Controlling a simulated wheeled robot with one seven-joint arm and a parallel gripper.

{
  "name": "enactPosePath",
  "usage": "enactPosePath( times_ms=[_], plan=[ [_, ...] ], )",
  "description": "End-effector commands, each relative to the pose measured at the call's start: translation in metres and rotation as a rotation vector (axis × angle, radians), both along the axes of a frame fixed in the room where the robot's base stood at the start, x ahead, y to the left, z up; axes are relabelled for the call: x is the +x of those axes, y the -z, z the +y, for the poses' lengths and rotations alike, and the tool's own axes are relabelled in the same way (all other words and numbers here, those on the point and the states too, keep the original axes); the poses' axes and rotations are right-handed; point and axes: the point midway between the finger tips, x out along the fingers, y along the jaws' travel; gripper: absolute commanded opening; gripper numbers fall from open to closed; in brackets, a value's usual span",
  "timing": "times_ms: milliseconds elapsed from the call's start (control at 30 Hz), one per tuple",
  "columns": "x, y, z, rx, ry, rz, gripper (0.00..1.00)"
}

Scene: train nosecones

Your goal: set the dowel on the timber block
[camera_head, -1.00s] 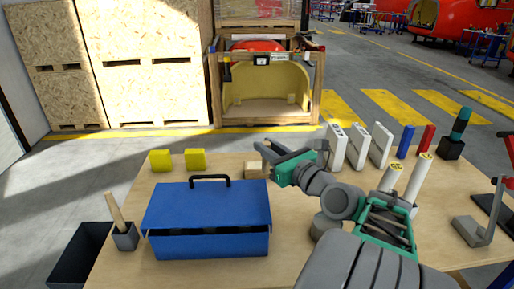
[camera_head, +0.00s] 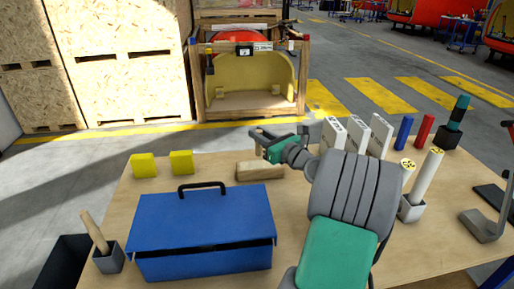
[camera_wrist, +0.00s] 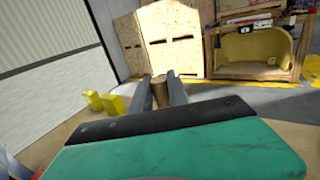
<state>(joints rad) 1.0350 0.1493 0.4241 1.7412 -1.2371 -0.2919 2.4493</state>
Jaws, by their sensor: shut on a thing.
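The dowel (camera_wrist: 160,91) is a short brown wooden cylinder, upright between the two grey fingers in the wrist view. My gripper (camera_head: 257,137) is shut on it; it also shows in the wrist view (camera_wrist: 161,92). In the head view the dowel is hard to make out between the fingers. The timber block (camera_head: 260,171) is a pale, low, oblong piece of wood lying on the table behind the blue toolbox. My gripper appears above the block in the head view, with its fingers pointing left. I cannot tell the height of the gap. The block is hidden in the wrist view.
The blue toolbox (camera_head: 203,233) stands in front of the block. Two yellow blocks (camera_head: 162,164) lie to its left. White upright pieces (camera_head: 354,138) stand to the right of my gripper. A grey cup (camera_head: 109,258) with a wooden stick stands at the left edge.

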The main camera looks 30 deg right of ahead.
Motion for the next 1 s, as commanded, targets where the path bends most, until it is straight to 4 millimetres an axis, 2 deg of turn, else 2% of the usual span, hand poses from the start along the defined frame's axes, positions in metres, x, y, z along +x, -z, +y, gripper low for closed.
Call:
enactPosePath(
  times_ms=[133, 300, 667, 700, 933, 1000],
  plan=[
    [0.007, 0.014, -0.007, 0.000, -0.002, 0.000, 0.00],
    [0.008, 0.042, -0.006, 0.002, -0.003, 0.000, 0.00],
    [0.008, 0.045, -0.005, 0.000, -0.004, -0.001, 0.00],
    [0.008, 0.045, -0.005, -0.001, -0.004, -0.001, 0.23],
    [0.008, 0.045, -0.005, -0.001, -0.005, -0.001, 0.42],
    [0.008, 0.045, -0.005, -0.001, -0.005, -0.001, 0.42]
  ],
)
